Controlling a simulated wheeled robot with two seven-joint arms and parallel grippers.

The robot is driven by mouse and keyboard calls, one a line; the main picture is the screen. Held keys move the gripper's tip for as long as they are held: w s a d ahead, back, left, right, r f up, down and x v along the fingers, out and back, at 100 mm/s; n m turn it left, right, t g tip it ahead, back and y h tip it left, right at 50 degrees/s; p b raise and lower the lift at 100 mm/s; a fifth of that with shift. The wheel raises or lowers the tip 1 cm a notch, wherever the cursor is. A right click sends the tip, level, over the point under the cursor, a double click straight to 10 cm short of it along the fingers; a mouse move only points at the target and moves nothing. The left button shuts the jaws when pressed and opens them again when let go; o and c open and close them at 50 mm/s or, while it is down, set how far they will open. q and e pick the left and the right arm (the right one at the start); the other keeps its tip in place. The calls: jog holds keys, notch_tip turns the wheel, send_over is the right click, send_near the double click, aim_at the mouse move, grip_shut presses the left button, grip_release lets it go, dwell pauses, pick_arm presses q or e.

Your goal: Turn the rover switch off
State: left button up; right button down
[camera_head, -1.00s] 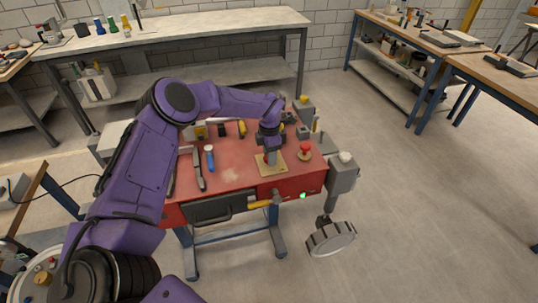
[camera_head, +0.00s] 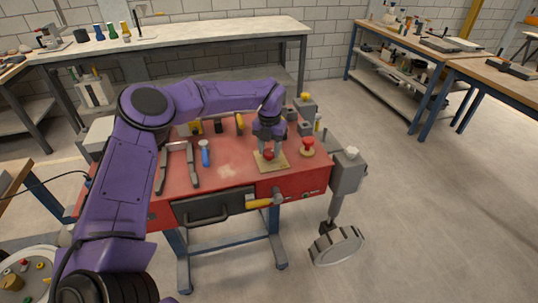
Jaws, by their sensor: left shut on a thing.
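The rover switch looks to be the square tan plate (camera_head: 263,166) with a red knob (camera_head: 268,154) on the red tabletop. My left gripper (camera_head: 268,147) reaches down over the plate from behind. It is shut on the red knob, and its fingers hide part of it. My right gripper is out of view.
The red bench (camera_head: 228,172) carries a blue-handled tool (camera_head: 205,153), a dark metal tool and several small blocks. A grey box with a wheel (camera_head: 336,245) hangs at its right end. Open floor lies to the right.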

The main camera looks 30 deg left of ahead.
aim_at(269, 151)
pick_arm(q)
jog(key=n+b, duration=0.4)
jog(key=n, duration=0.1)
jog(key=shift+f, duration=0.2)
jog(key=shift+r+n+b, duration=0.15)
jog(key=shift+n+b, duration=0.7)
jog(key=shift+n, duration=0.25)
jog(key=o, duration=1.1)
jog(key=shift+c, duration=0.2)
notch_tip(269, 151, up, 11)
jog(key=shift+f, duration=0.2)
